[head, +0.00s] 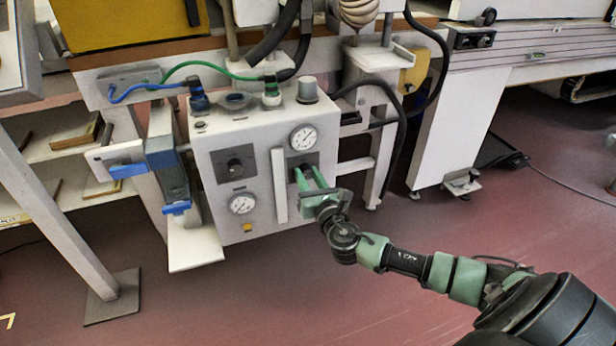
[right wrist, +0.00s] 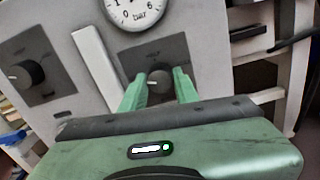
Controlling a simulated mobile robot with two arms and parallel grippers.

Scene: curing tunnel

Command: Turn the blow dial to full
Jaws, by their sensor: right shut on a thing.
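A pale control box (head: 262,208) stands under the bench in the head view. It has two dark dials on dark square plates. My right gripper (head: 307,177) reaches the right-hand dial from the front. In the right wrist view that dial (right wrist: 159,80) sits between my two green fingers, which are closed on its sides. A small pale mark seems to show on its left side. The left-hand dial (head: 235,165) is free and also shows in the right wrist view (right wrist: 22,76), its white mark pointing left. My left gripper is not in view.
A pressure gauge (head: 303,137) sits above the held dial and another gauge (head: 242,204) below the left-hand dial. A white vertical bar (head: 279,185) stands between the dials, close to my fingers. Black hoses (head: 401,115) hang at the right. The floor in front is clear.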

